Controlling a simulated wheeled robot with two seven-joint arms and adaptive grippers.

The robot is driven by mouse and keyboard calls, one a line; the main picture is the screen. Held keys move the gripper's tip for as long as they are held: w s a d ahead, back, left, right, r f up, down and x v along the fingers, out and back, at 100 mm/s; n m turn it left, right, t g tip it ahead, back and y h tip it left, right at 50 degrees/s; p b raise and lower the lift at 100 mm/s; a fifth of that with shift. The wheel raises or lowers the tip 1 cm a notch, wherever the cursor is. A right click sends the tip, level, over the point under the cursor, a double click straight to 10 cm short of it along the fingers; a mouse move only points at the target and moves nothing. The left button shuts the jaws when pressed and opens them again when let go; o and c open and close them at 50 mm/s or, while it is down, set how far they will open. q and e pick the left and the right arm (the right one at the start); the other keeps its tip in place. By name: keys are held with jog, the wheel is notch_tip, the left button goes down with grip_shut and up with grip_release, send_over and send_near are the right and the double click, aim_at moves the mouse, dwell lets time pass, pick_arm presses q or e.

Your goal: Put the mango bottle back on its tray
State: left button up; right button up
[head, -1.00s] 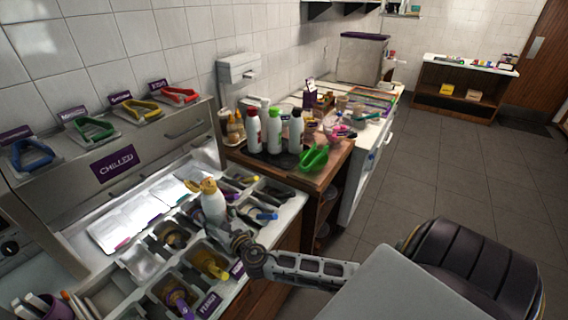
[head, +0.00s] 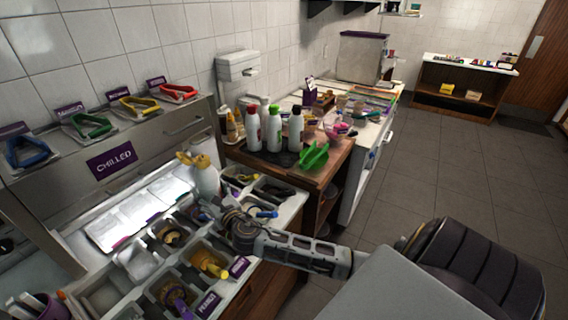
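A white bottle with a yellow top (head: 205,178), which I take for the mango bottle, is upright but slightly tilted above the topping wells. Its label cannot be read. My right gripper (head: 212,205) is at the bottle's lower part and appears shut on it; the fingers are small and partly hidden. A dark tray (head: 284,160) lies on the wooden counter to the right of the bottle, with white bottles with red and dark tops (head: 274,128) standing on it. The held bottle is apart from this tray. My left gripper is not in view.
The chilled counter has several wells, with yellow (head: 209,262) and purple (head: 178,298) handled tools in some. A green scoop (head: 314,156) lies at the tray's right. Coloured tongs (head: 91,124) rest on the ledge above. The floor (head: 400,190) at the right is clear.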

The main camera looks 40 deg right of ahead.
jog(key=w+d+r+m+h+b, duration=0.1)
jog(key=w+d+r+m+h, duration=0.2)
jog(key=d, duration=0.4)
jog(key=w+d+r+h+b, duration=0.1)
jog(key=w+d+r+h, duration=0.15)
jog(key=d+r, duration=0.35)
jog(key=s+d+f+m+g+h, duration=0.1)
jog(key=d+f+m+g+h, duration=0.1)
jog(key=d, duration=0.7)
jog(key=s+d+f+m+g+h, duration=0.2)
jog(key=d+m+g+h, duration=0.1)
jog(key=d, duration=0.7)
jog(key=shift+s+d+f+m+g+h, duration=0.25)
jog(key=shift+m+h, duration=0.25)
jog(key=shift+h, duration=0.35)
jog(key=shift+w+a+r, duration=0.1)
